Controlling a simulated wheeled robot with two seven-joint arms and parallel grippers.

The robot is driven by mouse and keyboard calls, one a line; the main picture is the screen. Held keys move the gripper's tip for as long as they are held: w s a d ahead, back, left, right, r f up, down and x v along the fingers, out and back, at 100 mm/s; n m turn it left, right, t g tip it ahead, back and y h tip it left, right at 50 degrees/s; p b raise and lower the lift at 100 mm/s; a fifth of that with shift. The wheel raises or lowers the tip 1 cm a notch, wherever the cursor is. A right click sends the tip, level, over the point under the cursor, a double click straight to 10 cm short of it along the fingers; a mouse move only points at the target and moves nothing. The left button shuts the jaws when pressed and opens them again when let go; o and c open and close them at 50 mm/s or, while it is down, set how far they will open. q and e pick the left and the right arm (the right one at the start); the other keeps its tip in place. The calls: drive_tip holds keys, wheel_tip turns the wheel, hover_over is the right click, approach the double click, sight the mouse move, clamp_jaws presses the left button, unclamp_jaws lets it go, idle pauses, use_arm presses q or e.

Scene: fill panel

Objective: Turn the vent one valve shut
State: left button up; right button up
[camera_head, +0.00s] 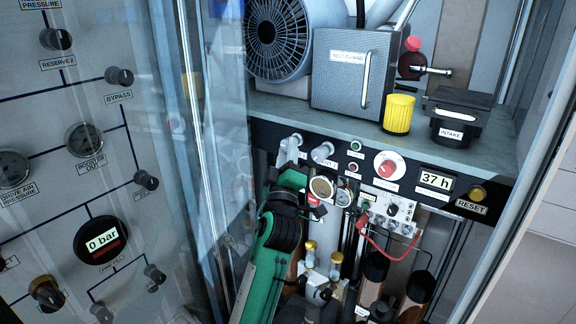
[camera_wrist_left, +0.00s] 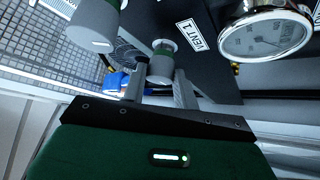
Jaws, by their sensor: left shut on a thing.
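The vent one valve is a small grey knob with a green band (camera_wrist_left: 161,62), beside an upside-down "VENT 1" label (camera_wrist_left: 189,35) in the left wrist view. My left gripper (camera_wrist_left: 160,88) has its two fingers on either side of this knob and is shut on it. In the head view my left gripper (camera_head: 290,160) reaches up to the row of grey knobs under the shelf, and its green arm hides part of the panel below. The valve is mostly covered by the fingers there. My right gripper is not in view.
A similar grey knob (camera_wrist_left: 95,25) is close by in the left wrist view. Round gauges (camera_head: 322,187) sit just right of my gripper, above a red cable (camera_head: 385,250) and several bottles. A clear door (camera_head: 205,130) stands at the left. The shelf (camera_head: 300,108) overhangs above.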

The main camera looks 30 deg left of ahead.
use_arm(q)
drive_tip(key=m+t+h+b, duration=0.1)
drive_tip(key=m, duration=0.1)
drive_tip(key=m+t+h, duration=0.1)
drive_tip(key=m, duration=0.1)
drive_tip(key=shift+a+f+b, duration=0.1)
drive_tip(key=shift+a+b, duration=0.05)
drive_tip(key=shift+b, duration=0.2)
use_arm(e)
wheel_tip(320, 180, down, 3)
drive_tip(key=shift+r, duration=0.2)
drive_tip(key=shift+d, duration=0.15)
use_arm(q)
drive_tip(key=o, duration=1)
drive_tip(key=shift+c, duration=0.2)
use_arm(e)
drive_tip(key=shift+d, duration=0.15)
use_arm(q)
drive_tip(key=b+v, duration=0.5)
drive_tip(key=v, duration=0.8)
drive_tip(key=shift+s+f, duration=0.25)
drive_tip(key=shift+s, duration=0.05)
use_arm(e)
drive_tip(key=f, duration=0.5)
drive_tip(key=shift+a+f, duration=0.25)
